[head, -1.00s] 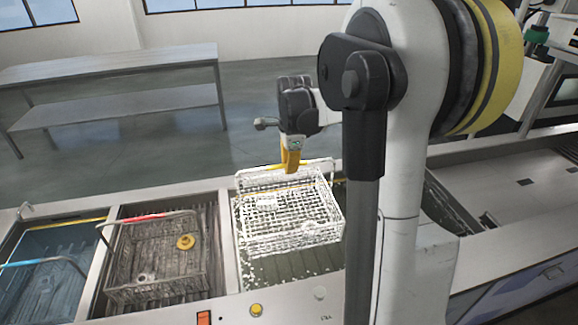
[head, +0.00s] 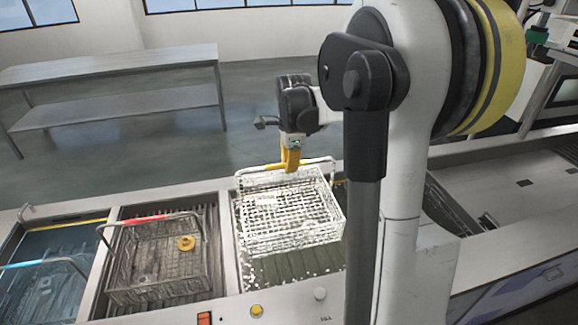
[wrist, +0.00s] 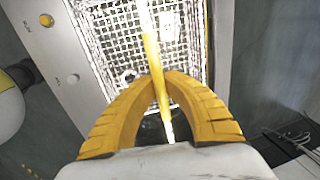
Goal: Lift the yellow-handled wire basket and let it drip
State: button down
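The wire basket (head: 290,220) with the yellow handle is pale and bright, and hangs level over the right-hand tank (head: 300,266). White drops show below and around it. My gripper (head: 290,166) is at the far side of the basket, with its yellow fingers on the yellow handle (head: 262,167). In the wrist view the fingers (wrist: 160,85) close from both sides on the yellow bar (wrist: 152,55), and the basket mesh (wrist: 135,45) lies beyond. Part of the right tank is hidden behind my arm.
A red-handled basket (head: 150,262) with a round yellow part (head: 186,243) sits in the middle tank. A blue-handled basket (head: 40,295) sits in the left tank. A yellow button (head: 256,310) is on the front rim. A metal table (head: 110,75) stands behind, with clear floor between.

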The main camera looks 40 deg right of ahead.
jog(key=shift+r+p, duration=1.7)
jog(key=shift+r, duration=1)
jog(key=shift+f, duration=0.1)
